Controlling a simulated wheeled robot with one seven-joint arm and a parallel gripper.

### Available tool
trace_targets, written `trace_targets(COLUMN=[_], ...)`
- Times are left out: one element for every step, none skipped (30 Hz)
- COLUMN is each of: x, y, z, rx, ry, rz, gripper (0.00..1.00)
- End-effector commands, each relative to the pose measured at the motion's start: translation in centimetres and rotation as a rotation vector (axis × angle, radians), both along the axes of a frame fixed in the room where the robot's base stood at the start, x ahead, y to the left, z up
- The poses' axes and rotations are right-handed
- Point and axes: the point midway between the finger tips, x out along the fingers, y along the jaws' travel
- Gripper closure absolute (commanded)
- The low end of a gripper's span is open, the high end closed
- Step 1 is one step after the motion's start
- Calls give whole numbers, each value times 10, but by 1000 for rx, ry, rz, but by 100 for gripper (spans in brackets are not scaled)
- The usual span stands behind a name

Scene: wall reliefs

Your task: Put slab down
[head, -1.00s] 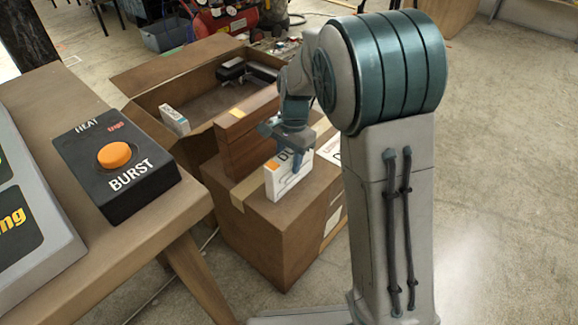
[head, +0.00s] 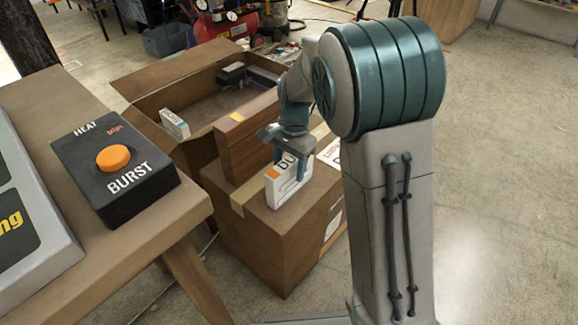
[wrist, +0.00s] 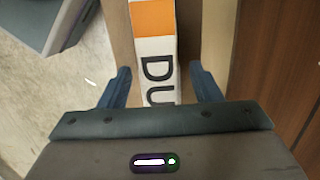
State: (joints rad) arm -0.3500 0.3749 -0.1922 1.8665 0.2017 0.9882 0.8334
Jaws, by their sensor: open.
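The slab, seemingly the white box with an orange patch and dark "DU" lettering (head: 289,187), stands upright on the closed cardboard box (head: 262,232) in the head view. Its top also shows in the wrist view (wrist: 156,45), between my fingers. My gripper (head: 290,163) is over the slab with its fingers pointing down. In the wrist view my gripper (wrist: 161,88) is open, one finger on each side of the slab, with visible gaps. The slab's lower part is hidden in the wrist view.
A brown wooden block (head: 240,143) stands close behind the slab. An open cardboard box (head: 150,128) lies behind it, holding a small white box (head: 175,124) and dark items. A table with a black orange-buttoned box (head: 115,172) is at left. Floor is clear at right.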

Motion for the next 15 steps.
trace_targets(x=[2, 2, 3, 3, 4, 5, 6, 6, 7, 7, 8, 8, 9, 9, 9], y=[-1, -1, -2, -3, -3, -4, -5, -5, -6, -6, -7, -7, -8, -8, -8], z=[13, 20, 28, 35, 42, 51, 58, 64, 72, 78, 84, 90, 95, 98, 103], rx=[1, 1, 1, 1, 1, 1, 1, 1, 1, 1, 1, 1, 1, 1, 1], ry=[-5, -6, -5, -5, -6, -5, -5, -5, -4, -6, -5, -3, -4, -3, -3], rz=[0, -1, 0, 0, -1, 0, -1, -1, -1, -2, -1, -1, -1, -1, -1], gripper=[42, 42, 42, 42, 42, 42, 42, 42, 42, 42, 42, 42, 42, 42, 42])
